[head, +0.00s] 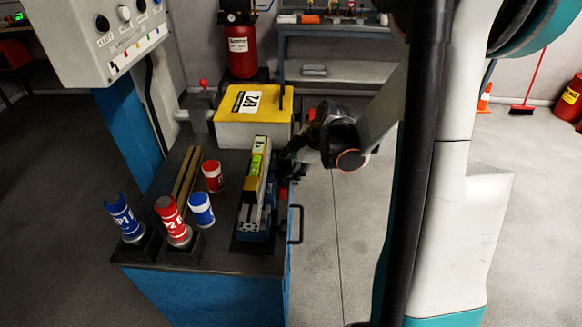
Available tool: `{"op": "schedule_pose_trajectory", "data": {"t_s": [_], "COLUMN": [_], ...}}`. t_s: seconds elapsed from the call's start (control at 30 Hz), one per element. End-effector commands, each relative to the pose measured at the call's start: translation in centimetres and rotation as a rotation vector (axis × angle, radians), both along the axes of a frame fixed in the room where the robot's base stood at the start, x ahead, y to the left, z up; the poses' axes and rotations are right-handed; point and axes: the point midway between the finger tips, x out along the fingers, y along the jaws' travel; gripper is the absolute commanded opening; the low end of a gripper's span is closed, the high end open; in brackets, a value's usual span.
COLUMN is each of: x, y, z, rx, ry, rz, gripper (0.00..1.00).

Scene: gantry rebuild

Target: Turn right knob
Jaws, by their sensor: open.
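A light grey control panel (105,38) is at the top left, cut off by the picture's upper edge. A black knob (102,23) sits on its left part, with a label below it. A second black knob (141,5), the right one, is at the upper edge and partly cut off. A pale round control (124,13) lies between them. My gripper (287,158) is small and dark, beside the right side of the clamp-like fixture on the bench, well to the right of and below the panel. It is open, and nothing shows in it. Its fingertips are hard to make out.
The blue bench (205,260) holds a yellow-lidded box (254,103), a fixture with a green level (257,170), wooden strips (186,172), and several red and blue cans. A red cylinder (240,50) stands behind. Clear floor lies right of the bench.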

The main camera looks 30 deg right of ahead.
Motion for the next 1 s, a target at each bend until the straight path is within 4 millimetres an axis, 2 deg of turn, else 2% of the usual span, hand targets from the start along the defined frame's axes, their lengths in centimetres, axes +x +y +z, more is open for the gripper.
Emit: {"op": "schedule_pose_trajectory", "data": {"t_s": [0.27, 0.3, 0.47, 0.5, 0.77, 1.0], "x": [0.07, 0.07, 0.06, 0.06, 0.11, 0.31], "y": [0.05, 0.05, 0.04, 0.04, 0.0, -0.12], "z": [-0.12, -0.12, -0.11, -0.11, -0.08, 0.0], "rx": [0.0, 0.0, 0.0, 0.0, 0.008, 0.065], "ry": [0.0, 0.0, 0.0, 0.0, 0.012, 0.098], "rz": [0.0, 0.0, 0.0, 0.0, 0.0, 0.0], "gripper": [0.54, 0.49, 0.13, 0.1, 0.1, 0.1]}}
